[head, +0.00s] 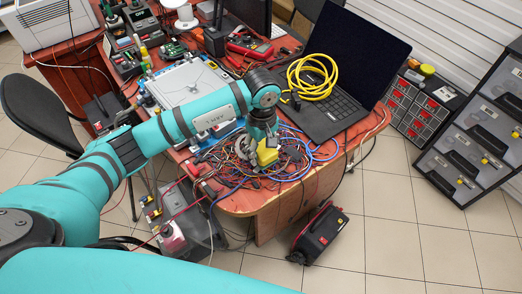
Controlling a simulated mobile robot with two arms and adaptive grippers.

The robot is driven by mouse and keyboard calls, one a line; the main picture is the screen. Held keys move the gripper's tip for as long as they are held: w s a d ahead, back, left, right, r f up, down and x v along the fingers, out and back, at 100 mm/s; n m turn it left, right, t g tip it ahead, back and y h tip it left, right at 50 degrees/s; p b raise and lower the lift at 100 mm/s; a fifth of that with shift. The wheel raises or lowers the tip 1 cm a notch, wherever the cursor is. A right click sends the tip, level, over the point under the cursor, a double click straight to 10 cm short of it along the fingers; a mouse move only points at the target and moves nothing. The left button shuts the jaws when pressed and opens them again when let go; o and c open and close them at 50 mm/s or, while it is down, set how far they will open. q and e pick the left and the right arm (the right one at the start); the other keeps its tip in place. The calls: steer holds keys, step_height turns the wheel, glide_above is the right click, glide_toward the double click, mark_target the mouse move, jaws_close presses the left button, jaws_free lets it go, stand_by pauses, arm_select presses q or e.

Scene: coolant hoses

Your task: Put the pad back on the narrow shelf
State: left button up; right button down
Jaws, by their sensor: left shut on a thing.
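My left gripper (259,146) points down over the front of the red-topped desk, above a tangle of wires. It is shut on a small yellow thing (268,156), partly hidden by the fingers. I cannot tell for sure whether this yellow thing is the pad, or whether it touches the wires below. I cannot make out with certainty which surface is the narrow shelf. A black rack with sloped tiers (449,158) stands at the far right. My right gripper is not in view.
An open laptop (335,119) with a coiled yellow cable (312,78) lies right of the gripper. Tangled wires (297,160) cover the desk's front. A black-and-red case (318,232) stands on the floor. A drawer cabinet (417,106) stands behind.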

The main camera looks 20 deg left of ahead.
mark_target(261, 154)
arm_select(q)
steer(key=shift+w+a+f, duration=0.15)
steer(key=shift+w+a, duration=0.15)
steer(key=shift+w, duration=0.1)
step_height(261, 154, down, 3)
steer(key=shift+s+p, duration=0.1)
steer(key=shift+p, duration=0.4)
steer(key=shift+f, duration=0.3)
steer(key=o, duration=1.1)
